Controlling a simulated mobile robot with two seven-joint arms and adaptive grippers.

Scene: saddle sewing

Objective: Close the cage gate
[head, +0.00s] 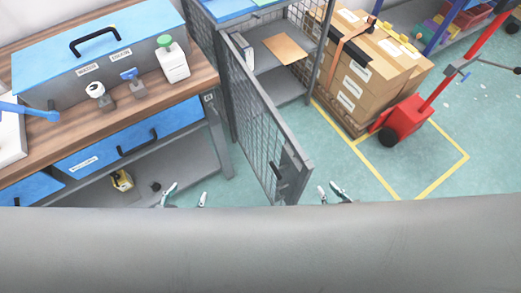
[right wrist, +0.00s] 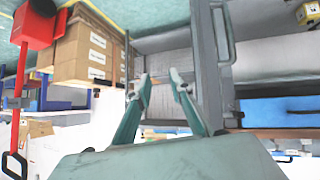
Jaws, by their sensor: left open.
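The cage gate (head: 262,115), a grey-framed mesh door, stands swung open from the cage (head: 277,90) in the middle of the head view. Its dark latch handle (head: 280,172) is near the free end. My left gripper (head: 187,193) is open and empty, left of the gate's free end. My right gripper (head: 329,190) is just right of that end; only its fingertips show above my grey body. In the right wrist view its fingers (right wrist: 162,78) are apart with nothing between them, beside the gate's grey frame (right wrist: 207,70). Contact cannot be told.
A wooden workbench (head: 120,117) with a blue-lidded toolbox (head: 95,50) and blue drawers is at left. Strapped cardboard boxes (head: 370,75) and a red pallet jack (head: 405,118) stand at right.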

